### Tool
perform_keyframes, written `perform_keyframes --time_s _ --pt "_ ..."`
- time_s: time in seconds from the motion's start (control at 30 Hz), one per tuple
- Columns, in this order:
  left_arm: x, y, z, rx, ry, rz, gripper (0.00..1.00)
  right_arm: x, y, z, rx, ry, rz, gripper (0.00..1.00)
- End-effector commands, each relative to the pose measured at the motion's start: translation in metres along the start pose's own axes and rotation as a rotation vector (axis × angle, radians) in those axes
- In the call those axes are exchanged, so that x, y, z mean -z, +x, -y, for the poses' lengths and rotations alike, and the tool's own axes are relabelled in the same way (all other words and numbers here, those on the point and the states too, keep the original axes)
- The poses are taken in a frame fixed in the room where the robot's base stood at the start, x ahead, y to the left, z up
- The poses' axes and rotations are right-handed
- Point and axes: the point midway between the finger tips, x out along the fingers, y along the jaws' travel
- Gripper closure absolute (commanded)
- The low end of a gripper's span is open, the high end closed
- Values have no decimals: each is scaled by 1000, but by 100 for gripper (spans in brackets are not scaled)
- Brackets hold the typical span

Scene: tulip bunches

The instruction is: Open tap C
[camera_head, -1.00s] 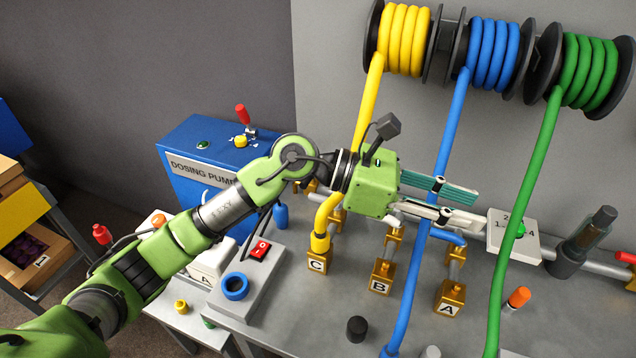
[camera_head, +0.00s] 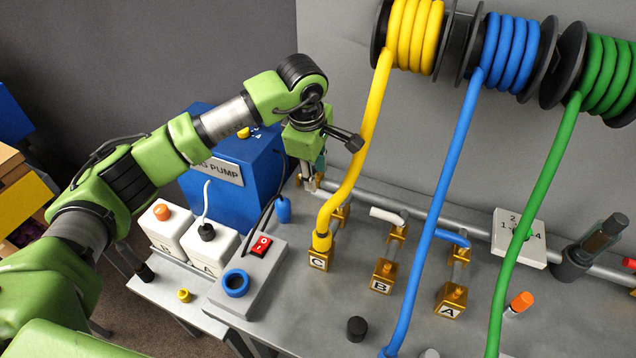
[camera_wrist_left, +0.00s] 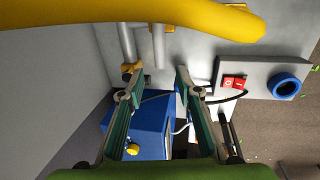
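Tap C is a brass fitting (camera_head: 341,213) on the line behind the brass block labelled C (camera_head: 318,261). A yellow hose (camera_head: 350,182) comes down onto this block and partly covers the tap; I cannot make out the tap's lever. My left gripper (camera_head: 312,182) points down just left of and behind the yellow hose, close to the pipe at the back. In the left wrist view, the left gripper (camera_wrist_left: 158,82) has its fingers apart with nothing held between them. A brass fitting (camera_wrist_left: 131,69) shows by its left fingertip. My right gripper is not in view.
Tap B's white lever (camera_head: 386,214) and tap A's blue lever (camera_head: 452,238) lie to the right. The blue hose (camera_head: 436,205) and green hose (camera_head: 530,210) hang there. The blue dosing pump (camera_head: 232,190) stands left, with the red switch box (camera_head: 262,246) in front.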

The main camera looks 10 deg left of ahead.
Motion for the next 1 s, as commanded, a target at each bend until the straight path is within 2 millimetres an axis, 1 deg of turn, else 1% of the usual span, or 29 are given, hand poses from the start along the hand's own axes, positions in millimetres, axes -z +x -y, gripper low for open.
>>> perform_keyframes --time_s 0.03,0.2,0.33,0.5,0.77,0.9,1.0 --pt "0 8 1 6 -1 1 68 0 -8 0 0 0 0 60" --pt "-1 41 1 4 -1 2 68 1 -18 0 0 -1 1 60" --pt "-1 58 0 3 -2 2 68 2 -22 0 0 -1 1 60" --pt "0 68 0 0 0 1 68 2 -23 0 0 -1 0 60" --pt "-1 70 0 -1 0 2 68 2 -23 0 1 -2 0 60" --pt "-1 69 0 -1 0 2 100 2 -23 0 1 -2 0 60" --pt "-1 69 0 -1 0 2 100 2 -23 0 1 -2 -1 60"
